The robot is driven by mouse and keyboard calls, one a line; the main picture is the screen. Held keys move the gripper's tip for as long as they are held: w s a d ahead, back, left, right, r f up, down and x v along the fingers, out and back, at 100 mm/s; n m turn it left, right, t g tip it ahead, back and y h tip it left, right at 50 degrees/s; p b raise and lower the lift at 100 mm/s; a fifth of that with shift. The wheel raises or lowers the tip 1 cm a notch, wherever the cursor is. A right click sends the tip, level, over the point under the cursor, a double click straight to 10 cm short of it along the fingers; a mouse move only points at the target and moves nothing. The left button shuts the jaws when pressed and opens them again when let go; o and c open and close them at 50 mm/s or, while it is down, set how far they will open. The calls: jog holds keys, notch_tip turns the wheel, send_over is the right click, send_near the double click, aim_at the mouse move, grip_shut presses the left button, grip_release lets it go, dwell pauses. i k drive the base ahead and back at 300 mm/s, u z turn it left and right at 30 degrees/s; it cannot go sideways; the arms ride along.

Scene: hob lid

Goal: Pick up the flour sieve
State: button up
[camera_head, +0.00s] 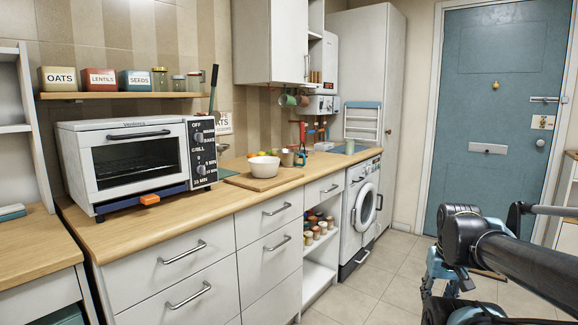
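A small grey-brown metal cup-like vessel (287,157) stands on the worktop behind and right of a white bowl (264,166); it may be the flour sieve, but it is too small to be sure. No other thing in view reads clearly as a sieve. My arm reaches in from the right edge, over the floor. What seems to be my gripper (450,285) is at its lower end, low at the right, far from the worktop. Its fingers cannot be made out, and nothing shows held in it.
The wooden worktop (130,233) carries a toaster oven (140,165) at left and a wooden board (262,180) under the bowl. Small coloured items crowd behind the bowl. A shelf (120,95) holds tins and jars. A washing machine (362,207) stands at the right. The tiled floor (395,265) ahead is clear.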

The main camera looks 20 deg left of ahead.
aim_at(288, 157)
jog(key=u, duration=0.05)
jog(key=i, duration=1)
jog(key=z, duration=0.05)
